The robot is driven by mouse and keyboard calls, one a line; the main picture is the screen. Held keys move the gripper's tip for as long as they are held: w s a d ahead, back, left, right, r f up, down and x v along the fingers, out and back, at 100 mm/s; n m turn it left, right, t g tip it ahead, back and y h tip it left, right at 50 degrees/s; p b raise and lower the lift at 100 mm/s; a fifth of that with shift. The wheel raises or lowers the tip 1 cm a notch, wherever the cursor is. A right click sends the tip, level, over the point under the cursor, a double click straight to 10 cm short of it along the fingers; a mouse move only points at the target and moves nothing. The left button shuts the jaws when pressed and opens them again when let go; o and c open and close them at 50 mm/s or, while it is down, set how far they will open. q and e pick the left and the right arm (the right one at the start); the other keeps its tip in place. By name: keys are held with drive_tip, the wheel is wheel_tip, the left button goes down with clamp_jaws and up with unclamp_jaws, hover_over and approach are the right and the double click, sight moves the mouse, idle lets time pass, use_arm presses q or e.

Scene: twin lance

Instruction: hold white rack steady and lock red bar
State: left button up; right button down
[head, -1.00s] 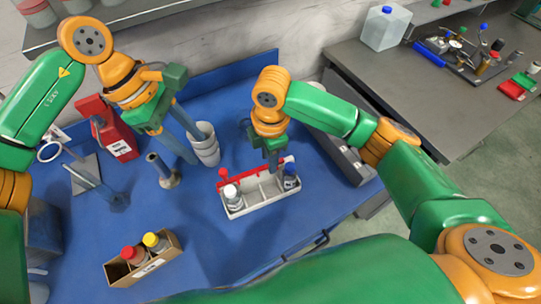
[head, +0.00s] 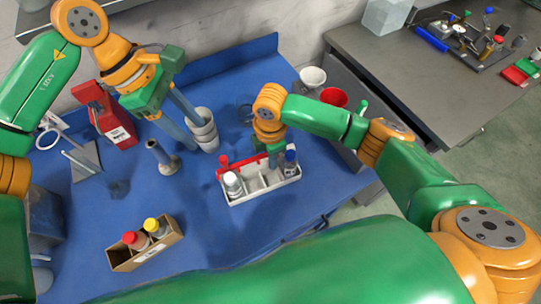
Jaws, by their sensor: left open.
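The white rack (head: 262,190) stands on the blue table in the head view. My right gripper (head: 273,160) points down at the far side of the rack, beside the bar. Its fingertips are partly hidden, so its grip is unclear. My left gripper (head: 178,128) is open and empty above the table, left of the rack.
A cardboard box (head: 146,248) with red-capped and yellow-capped bottles is at front left. A red container (head: 108,118) stands behind. Table directly before the rack is clear.

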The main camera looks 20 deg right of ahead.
use_arm(q)
drive_tip(key=c, duration=0.6)
drive_tip(key=shift+f, duration=0.1)
clamp_jaws()
drive_tip(key=s+f+g+h, duration=0.3)
drive_tip(key=s+f+h, duration=0.1)
drive_tip(key=h, duration=0.4)
drive_tip(key=s+a+f+n+t+h, duration=0.1)
drive_tip(key=a+f+n+t+h, duration=0.1)
drive_tip(key=a, duration=0.5)
drive_tip(key=s+a+f+n+t+h, duration=0.2)
drive_tip(key=a+f+n+t+h, duration=0.1)
drive_tip(key=a+f+n+t, duration=0.1)
drive_tip(key=a+n+t, duration=0.1)
drive_tip(key=a+t, duration=0.1)
drive_tip(key=t, duration=0.1)
drive_tip(key=shift+a+f, duration=0.2)
drive_tip(key=shift+a, duration=0.15)
